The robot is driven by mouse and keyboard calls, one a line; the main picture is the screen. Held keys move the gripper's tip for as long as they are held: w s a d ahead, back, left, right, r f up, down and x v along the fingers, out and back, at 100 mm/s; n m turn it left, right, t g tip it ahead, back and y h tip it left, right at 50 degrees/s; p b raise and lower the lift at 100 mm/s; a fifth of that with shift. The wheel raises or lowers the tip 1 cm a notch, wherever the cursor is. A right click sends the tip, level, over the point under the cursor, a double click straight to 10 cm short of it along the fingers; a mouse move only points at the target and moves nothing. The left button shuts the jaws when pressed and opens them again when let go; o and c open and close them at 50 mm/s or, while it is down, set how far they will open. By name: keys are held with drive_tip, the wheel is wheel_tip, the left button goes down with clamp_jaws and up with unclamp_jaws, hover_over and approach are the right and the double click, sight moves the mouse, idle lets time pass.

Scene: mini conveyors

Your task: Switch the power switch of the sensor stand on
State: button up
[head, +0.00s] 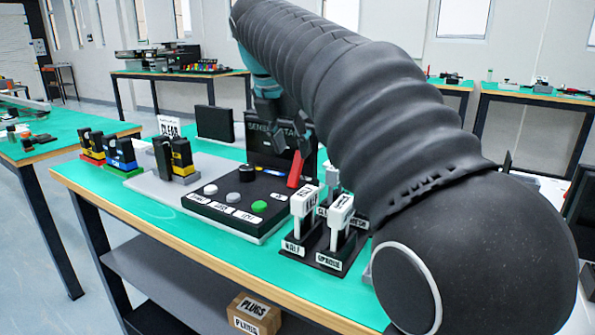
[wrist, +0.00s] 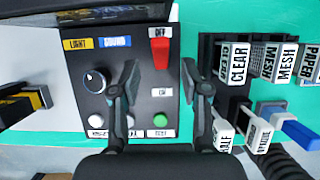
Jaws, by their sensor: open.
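The sensor stand's black control panel (head: 225,208) is on the green table in the head view, with a black upright sign behind it reading "SENSOR STA...". Its red power switch (wrist: 160,53) shows in the wrist view, beside the OFF label and away from the ON label (wrist: 162,92). The red switch also shows in the head view (head: 296,168), standing tilted. My gripper (wrist: 159,68) is open and empty above the panel, one finger on each side of the switch's column. Whether a finger touches the switch I cannot tell. My gripper also shows in the head view (head: 288,138), partly behind my arm.
The panel also bears a dark knob (wrist: 95,80), a green button (wrist: 160,120) and white buttons. Labelled white-handled plugs in black holders (head: 340,212) stand close to the right. Black and yellow blocks (head: 181,158) stand left on the grey base.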

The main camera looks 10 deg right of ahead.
sight(297, 162)
drive_tip(key=b+x, duration=0.1)
drive_tip(key=x, duration=0.5)
clamp_jaws()
